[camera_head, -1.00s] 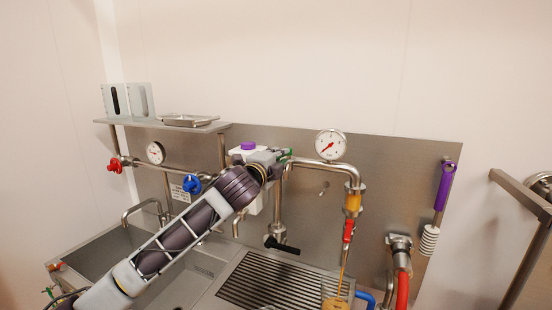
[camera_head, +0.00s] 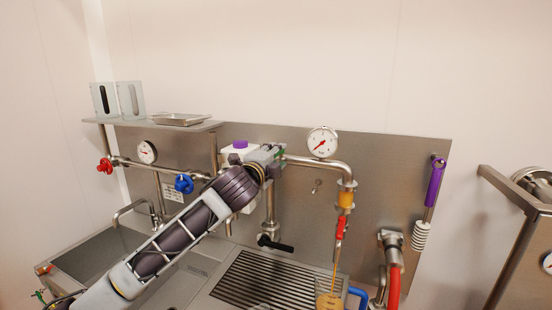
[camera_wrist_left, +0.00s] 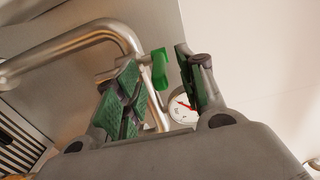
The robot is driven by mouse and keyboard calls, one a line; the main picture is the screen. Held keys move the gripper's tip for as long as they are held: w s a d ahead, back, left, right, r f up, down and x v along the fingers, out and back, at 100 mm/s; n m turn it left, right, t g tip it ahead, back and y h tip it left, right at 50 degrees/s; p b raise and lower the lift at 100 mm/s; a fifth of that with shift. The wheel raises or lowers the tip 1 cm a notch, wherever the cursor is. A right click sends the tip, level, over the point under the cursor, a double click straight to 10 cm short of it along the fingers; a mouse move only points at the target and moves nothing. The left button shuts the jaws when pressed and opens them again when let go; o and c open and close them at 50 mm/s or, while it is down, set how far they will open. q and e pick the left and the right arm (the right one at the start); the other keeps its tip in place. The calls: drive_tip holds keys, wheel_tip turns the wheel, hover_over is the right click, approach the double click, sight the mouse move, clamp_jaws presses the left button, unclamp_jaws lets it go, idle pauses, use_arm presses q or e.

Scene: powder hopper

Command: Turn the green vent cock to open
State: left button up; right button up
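The green vent cock (camera_wrist_left: 159,69) shows in the left wrist view as a small bright green lever beside a bent steel pipe. My left gripper (camera_wrist_left: 155,63) is open, with its green-padded fingers on either side of the lever. A gap shows between the lever and the right-hand finger; whether the left-hand finger touches it I cannot tell. In the head view my left gripper (camera_head: 275,152) is at the pipe, left of the round gauge (camera_head: 322,142). It largely hides the cock there. My right gripper is not in view.
A red-handled valve (camera_head: 341,229) hangs below the pipe, with an amber stream falling into a clear beaker (camera_head: 329,296). A black lever (camera_head: 275,244), a blue handwheel (camera_head: 184,184) and a purple-handled brush (camera_head: 434,185) are nearby. The wall above the panel is clear.

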use_arm(q)
drive_tip(key=v, duration=0.9)
idle(1.8)
